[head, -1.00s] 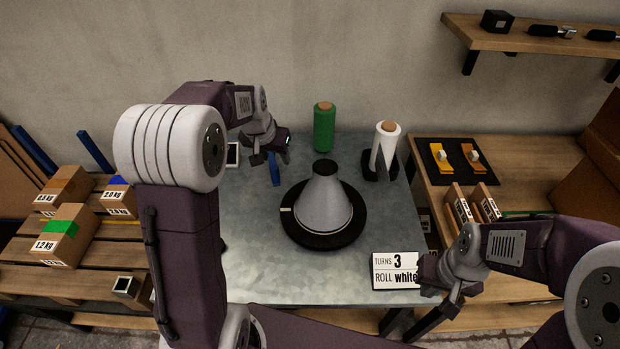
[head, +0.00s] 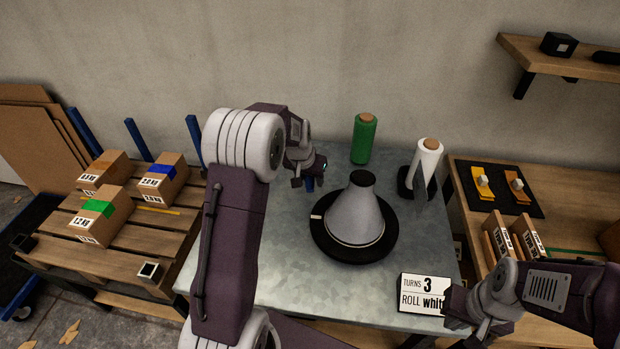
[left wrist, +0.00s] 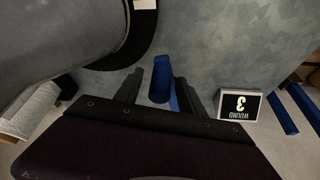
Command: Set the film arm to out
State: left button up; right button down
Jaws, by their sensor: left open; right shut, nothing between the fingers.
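A blue upright post (head: 309,184), which I take to be the film arm, stands on the grey table left of the turntable. Only a short piece shows below my left gripper (head: 309,181). In the left wrist view the blue post (left wrist: 160,78) is between the spread fingertips of my left gripper (left wrist: 157,92); I cannot tell whether they touch it. A second blue piece shows beside the right finger. My right gripper (head: 447,330) is low at the table's front right by the sign, its fingers largely hidden.
A grey cone (head: 356,214) stands on the black turntable (head: 330,246). Behind are a green roll (head: 363,140) and a white roll (head: 428,160). A sign (head: 422,293) reads turns 3, roll white. Boxes (head: 102,213) sit on a pallet left.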

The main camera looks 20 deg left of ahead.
pick_arm(q)
jog(key=shift+c, duration=0.4)
grip_shut()
dwell(0.9)
